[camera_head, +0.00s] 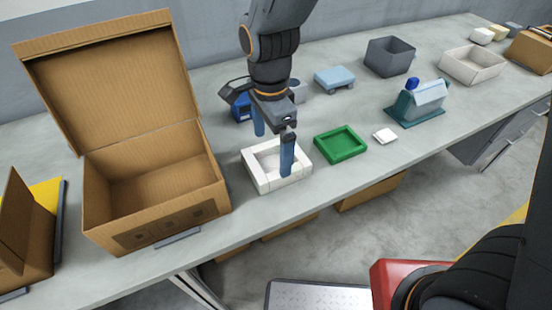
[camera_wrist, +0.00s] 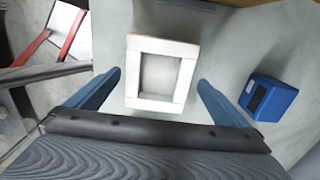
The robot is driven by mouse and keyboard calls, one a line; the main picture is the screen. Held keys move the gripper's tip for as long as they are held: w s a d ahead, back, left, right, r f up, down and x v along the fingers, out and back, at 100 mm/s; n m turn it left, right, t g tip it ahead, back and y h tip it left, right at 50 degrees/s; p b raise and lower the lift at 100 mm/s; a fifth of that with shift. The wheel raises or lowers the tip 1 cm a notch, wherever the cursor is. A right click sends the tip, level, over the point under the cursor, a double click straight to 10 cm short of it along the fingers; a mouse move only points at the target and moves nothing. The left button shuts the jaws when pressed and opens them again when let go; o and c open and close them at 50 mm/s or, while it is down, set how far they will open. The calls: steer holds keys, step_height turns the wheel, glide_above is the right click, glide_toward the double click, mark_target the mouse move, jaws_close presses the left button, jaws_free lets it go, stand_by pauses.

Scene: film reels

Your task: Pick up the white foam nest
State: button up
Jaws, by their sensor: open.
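The white foam nest (camera_head: 262,179) is a square frame with a recessed middle. It lies flat on the grey bench, between the open cardboard box and a green tray. My gripper (camera_head: 273,150) is above it with its blue fingers pointing down, spread apart. One finger shows in front of the nest's near right side and the other behind its far side. In the wrist view the nest (camera_wrist: 161,98) sits between the two open fingers (camera_wrist: 158,90), with a gap on each side. The gripper is empty. I cannot tell exactly how high the fingertips are.
A large open cardboard box (camera_head: 150,225) stands close on the left. A green tray (camera_head: 341,157) and small white block (camera_head: 385,136) lie to the right. A blue device (camera_head: 241,106) is behind; it also shows in the wrist view (camera_wrist: 268,98). The bench's front edge is near.

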mark_target(272, 167)
steer(key=shift+s+f+p, duration=0.1)
steer(key=shift+f+p, duration=0.6)
steer(key=shift+f, duration=2.1)
steer(key=c, duration=0.8)
